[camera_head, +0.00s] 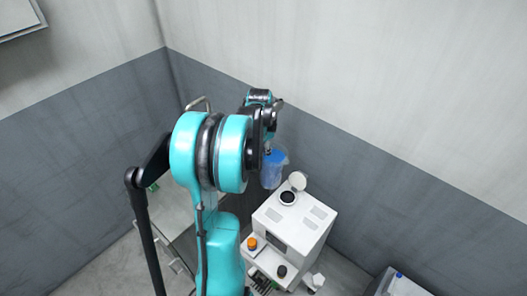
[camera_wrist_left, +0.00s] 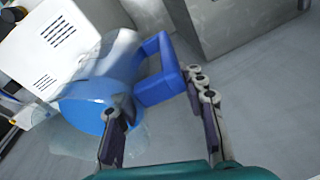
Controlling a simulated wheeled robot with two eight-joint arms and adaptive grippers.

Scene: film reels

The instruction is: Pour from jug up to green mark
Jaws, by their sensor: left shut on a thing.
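A clear jug with blue in it (camera_head: 272,172) hangs in the air just above and behind the white machine (camera_head: 290,232). The machine's top has a dark round opening (camera_head: 288,197) with a round white lid (camera_head: 299,181) standing open beside it. My left gripper (camera_head: 267,150) is shut on the jug's handle. In the left wrist view the blue handle (camera_wrist_left: 160,88) lies between the fingers of my left gripper (camera_wrist_left: 155,95), and the jug (camera_wrist_left: 92,95) looks tilted in the picture. I cannot see a green mark. My right gripper is out of view.
The machine has an orange knob (camera_head: 252,243) and a dark knob (camera_head: 282,271) on its front. Grey walls close in behind the machine. A grey cabinet (camera_wrist_left: 235,30) shows in the left wrist view.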

